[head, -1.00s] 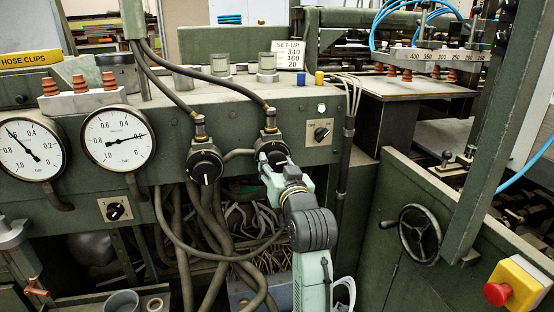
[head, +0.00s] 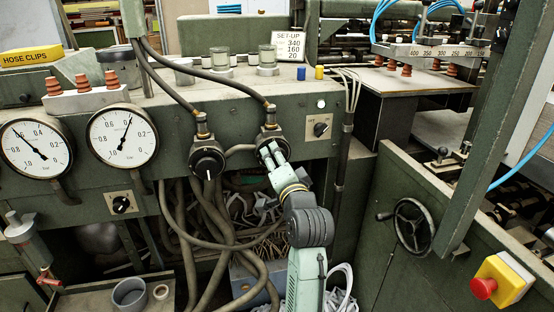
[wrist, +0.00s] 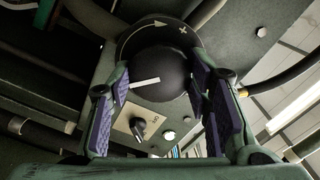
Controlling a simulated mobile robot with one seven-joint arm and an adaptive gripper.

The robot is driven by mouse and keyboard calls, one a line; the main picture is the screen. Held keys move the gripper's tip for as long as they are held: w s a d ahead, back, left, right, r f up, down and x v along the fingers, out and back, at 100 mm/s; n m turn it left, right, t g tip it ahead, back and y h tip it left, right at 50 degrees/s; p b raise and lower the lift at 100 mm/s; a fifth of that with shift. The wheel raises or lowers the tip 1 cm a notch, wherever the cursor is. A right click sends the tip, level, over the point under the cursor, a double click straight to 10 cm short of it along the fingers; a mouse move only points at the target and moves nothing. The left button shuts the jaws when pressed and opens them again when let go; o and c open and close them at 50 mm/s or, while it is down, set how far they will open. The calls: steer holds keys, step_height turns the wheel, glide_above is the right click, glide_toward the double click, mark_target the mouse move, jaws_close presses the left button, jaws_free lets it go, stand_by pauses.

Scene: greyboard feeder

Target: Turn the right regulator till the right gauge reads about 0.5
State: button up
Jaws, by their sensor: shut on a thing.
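The right regulator (head: 266,140) is a black round knob on the green panel, under a brass hose fitting. In the wrist view the knob (wrist: 158,72) has a white pointer line toward the lower left, and an arrow with a plus sign shows on the ring behind it. My gripper (head: 272,152) is shut on this knob, with purple pads (wrist: 207,100) at either side. It hides much of the knob in the head view. The right gauge (head: 122,137) has its needle pointing up and slightly right, near 0.4; its numbers rise counterclockwise.
The left regulator (head: 207,161) is close at the left of my gripper. The left gauge (head: 36,148) reads between 0.6 and 0.8. Hoses (head: 180,80) run above and below the regulators. A small switch (head: 320,128) is at the right; a handwheel (head: 413,226) is farther right.

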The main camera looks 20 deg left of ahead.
steer(key=shift+m, duration=1.1)
steer(key=o, duration=1.2)
steer(key=shift+c, duration=0.2)
steer(key=shift+s+d, duration=0.1)
steer(key=v, duration=0.7)
steer(key=shift+s, duration=0.15)
